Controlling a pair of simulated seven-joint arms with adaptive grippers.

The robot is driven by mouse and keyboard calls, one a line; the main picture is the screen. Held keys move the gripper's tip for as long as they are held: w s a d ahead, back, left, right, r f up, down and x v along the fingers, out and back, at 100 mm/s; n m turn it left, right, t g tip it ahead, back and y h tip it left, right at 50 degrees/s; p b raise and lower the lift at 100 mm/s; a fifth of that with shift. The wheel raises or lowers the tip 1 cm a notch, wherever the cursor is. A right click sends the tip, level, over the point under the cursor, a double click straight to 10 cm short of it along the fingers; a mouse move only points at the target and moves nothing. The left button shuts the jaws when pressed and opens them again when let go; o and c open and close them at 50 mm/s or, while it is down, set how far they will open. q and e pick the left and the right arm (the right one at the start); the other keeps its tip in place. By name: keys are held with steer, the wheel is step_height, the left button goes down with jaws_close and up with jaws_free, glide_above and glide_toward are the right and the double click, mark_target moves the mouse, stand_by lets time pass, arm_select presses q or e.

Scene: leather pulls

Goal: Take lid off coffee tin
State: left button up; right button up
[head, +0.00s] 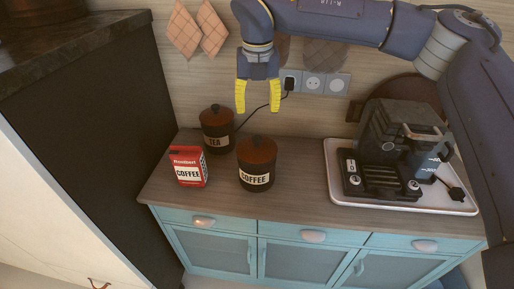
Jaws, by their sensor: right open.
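The coffee tin (256,176) is dark with a pale COFFEE label and stands upright on the wooden counter. Its reddish-brown lid (257,150) with a dark knob sits on top. My right gripper (258,108), with yellow fingers, is open and empty, pointing down. In the picture it is above the coffee tin's lid, with a gap between them. My left gripper is not in view.
A similar TEA tin (216,141) stands close behind and left of the coffee tin. A red and white coffee packet (187,167) stands to the left. A coffee machine (393,145) sits on a white tray (405,202) at right. The counter (297,184) between is clear.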

mark_target(257, 138)
steer(key=f, duration=0.4)
steer(key=w+f, duration=0.1)
steer(key=f, duration=0.4)
steer(key=w+f, duration=0.1)
steer(key=f, duration=0.4)
jaws_close()
stand_by(0.5)
